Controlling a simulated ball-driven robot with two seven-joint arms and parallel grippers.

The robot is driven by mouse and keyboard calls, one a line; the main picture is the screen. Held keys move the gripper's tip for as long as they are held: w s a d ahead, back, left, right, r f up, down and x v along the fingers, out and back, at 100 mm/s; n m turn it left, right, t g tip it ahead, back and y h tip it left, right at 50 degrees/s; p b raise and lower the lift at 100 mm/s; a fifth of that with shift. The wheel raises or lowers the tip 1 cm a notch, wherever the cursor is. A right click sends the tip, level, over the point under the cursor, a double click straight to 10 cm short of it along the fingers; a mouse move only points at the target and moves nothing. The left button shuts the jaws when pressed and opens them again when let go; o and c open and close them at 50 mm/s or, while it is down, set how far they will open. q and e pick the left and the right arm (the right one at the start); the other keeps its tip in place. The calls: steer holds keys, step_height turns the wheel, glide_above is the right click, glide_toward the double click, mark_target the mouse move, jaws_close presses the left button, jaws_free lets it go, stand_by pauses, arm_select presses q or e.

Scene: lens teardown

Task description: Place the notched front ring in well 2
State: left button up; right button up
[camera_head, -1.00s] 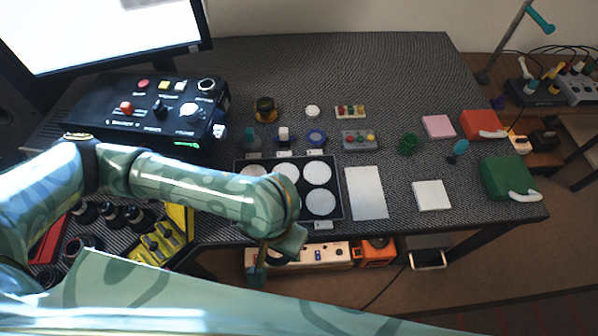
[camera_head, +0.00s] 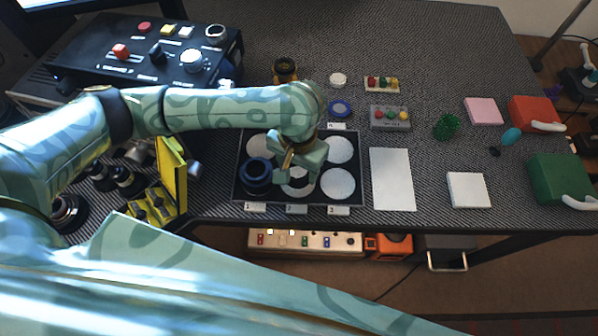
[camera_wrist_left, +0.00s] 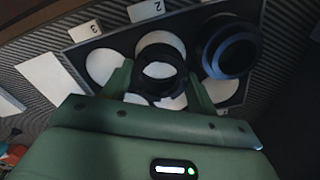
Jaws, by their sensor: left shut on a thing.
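In the left wrist view my left gripper (camera_wrist_left: 160,88) is shut on a black ring (camera_wrist_left: 160,60), the notched front ring, held between its two fingers. In the head view my left gripper (camera_head: 288,172) is above the front middle well of the dark tray (camera_head: 241,150), and hides much of the ring. My right gripper is not in view.
A dark lens part with a blue rim (camera_head: 257,172) stands in well 1, close to the left gripper. Well 3 (camera_head: 338,184) is empty. A white sheet (camera_head: 392,180) lies right of the tray. A black control box (camera_head: 150,55) stands at the back left.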

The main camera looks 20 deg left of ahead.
arm_select(q)
steer(key=f+b, duration=0.1)
steer(key=f, duration=0.1)
steer(key=f+b, duration=0.2)
steer(key=shift+w+a+f, duration=0.1)
steer(key=shift+w, duration=0.1)
steer(key=shift+r, duration=0.3)
steer(key=o, duration=1.3)
steer(key=shift+f, duration=0.15)
step_height(320, 180, up, 12)
steer(key=p, duration=0.8)
steer(key=shift+r, duration=0.2)
